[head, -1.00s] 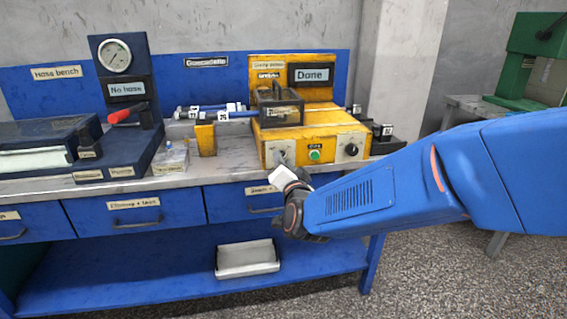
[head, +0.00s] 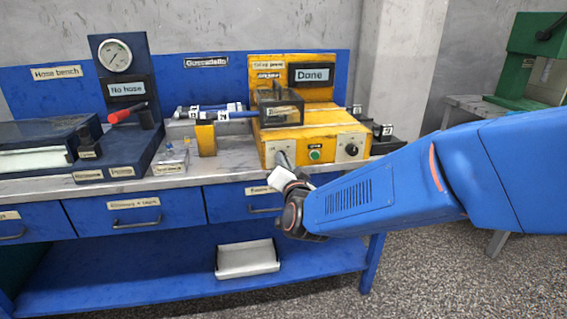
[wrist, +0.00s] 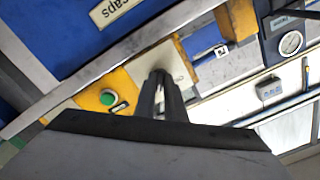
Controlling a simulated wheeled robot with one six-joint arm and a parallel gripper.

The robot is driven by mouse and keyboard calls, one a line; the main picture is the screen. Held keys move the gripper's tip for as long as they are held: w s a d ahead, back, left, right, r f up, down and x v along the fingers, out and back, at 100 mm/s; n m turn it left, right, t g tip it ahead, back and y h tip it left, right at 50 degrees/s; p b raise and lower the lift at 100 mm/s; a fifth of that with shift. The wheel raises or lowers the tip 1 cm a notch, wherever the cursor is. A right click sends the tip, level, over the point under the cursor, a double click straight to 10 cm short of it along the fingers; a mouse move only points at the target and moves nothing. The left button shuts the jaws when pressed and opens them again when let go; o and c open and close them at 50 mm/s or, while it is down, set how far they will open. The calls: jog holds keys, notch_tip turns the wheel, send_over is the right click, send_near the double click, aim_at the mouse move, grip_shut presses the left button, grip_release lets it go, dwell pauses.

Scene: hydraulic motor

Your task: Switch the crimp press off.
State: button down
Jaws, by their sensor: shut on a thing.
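The crimp press (head: 330,108) is the yellow machine at the right end of the bench, with a display (head: 311,75) reading "Done". Its front has a pale plate at left, a green button (head: 315,155) in the middle and a dark knob (head: 352,149) at right. My gripper (head: 283,160) is at the left plate, its fingers pointing at the press. In the wrist view my gripper (wrist: 158,85) is shut at the pale plate (wrist: 172,62), beside the green button (wrist: 108,97). The fingers hide the switch that they are closed on.
A hose tester with a gauge (head: 115,56) and a red-handled lever (head: 127,112) stands at left. A blue hose (head: 235,115) lies behind the yellow block (head: 206,139). Drawers (head: 118,214) run below the worktop. A metal tray (head: 247,259) sits on the lower shelf.

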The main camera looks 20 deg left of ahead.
jog(key=shift+n, duration=8.2)
jog(key=c, duration=1.8)
grip_release()
jog(key=shift+d, duration=0.1)
jog(key=v, duration=1.7)
jog(key=shift+s, duration=0.2)
